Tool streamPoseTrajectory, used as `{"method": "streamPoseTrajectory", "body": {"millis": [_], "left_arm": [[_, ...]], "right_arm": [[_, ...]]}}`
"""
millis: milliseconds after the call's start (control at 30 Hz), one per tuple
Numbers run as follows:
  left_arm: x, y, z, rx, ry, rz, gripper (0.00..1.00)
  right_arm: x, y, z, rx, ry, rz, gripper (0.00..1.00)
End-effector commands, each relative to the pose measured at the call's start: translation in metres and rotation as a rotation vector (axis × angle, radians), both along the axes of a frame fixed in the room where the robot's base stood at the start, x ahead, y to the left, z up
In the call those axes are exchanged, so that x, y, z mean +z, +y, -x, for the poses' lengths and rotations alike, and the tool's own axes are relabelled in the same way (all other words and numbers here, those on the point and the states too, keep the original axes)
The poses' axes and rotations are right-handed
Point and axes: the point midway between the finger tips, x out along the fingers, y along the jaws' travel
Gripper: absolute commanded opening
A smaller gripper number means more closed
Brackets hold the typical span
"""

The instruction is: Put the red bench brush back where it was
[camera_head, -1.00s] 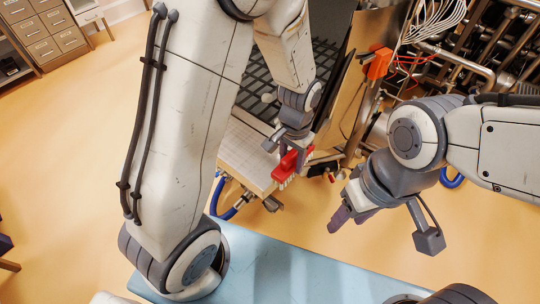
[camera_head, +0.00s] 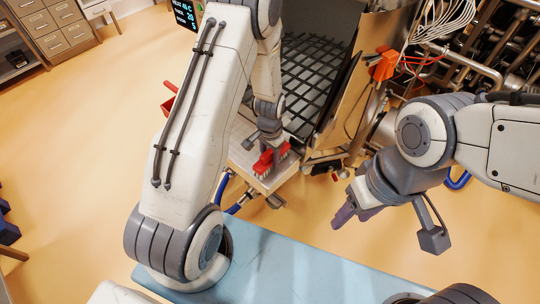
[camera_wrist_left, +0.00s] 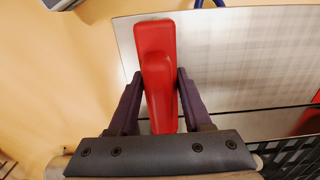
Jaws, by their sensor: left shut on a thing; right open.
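In the left wrist view the red brush (camera_wrist_left: 156,50) lies lengthwise between the two dark fingers, over the edge of a pale gridded shelf (camera_wrist_left: 230,60). My left gripper is shut on its handle. I cannot tell whether the brush touches the shelf. My right gripper (camera_head: 352,211) is empty and open, over the floor to the right, apart from the brush.
The hopper with a dark grate (camera_head: 313,85) stands behind the shelf. A red part (camera_head: 170,98) shows left of my left arm. An orange box (camera_head: 382,64), cables and pipework are at the right. Blue hose (camera_head: 220,190) hangs below the shelf. Open floor lies left.

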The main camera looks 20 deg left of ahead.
Motion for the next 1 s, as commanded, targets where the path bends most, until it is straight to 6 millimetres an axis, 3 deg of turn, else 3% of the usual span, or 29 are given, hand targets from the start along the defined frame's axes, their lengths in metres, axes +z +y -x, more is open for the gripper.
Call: {"method": "streamPoseTrajectory", "body": {"millis": [367,400,433,467,767,1000], "left_arm": [[-0.005,0.0,0.0,0.001,-0.001,0.0,0.0],[-0.004,0.0,0.0,0.001,-0.001,0.0,0.65],[-0.003,0.0,0.0,0.001,-0.001,0.0,0.76],[-0.003,0.0,0.0,0.001,-0.001,0.0,0.79],[-0.002,0.0,0.0,0.001,-0.001,0.0,0.79],[0.026,0.0,-0.001,0.001,-0.005,0.0,0.79]], "right_arm": [[-0.004,0.0,0.0,0.0,0.0,0.0,0.53],[-0.002,0.0,0.0,0.0,0.0,0.0,0.53],[-0.002,0.0,0.0,0.0,0.0,0.0,0.53],[-0.002,0.0,0.0,0.0,0.0,0.0,0.53],[-0.001,0.0,0.0,0.0,0.0,0.0,0.53],[-0.003,0.0,0.0,0.0,0.0,0.0,0.53]]}}
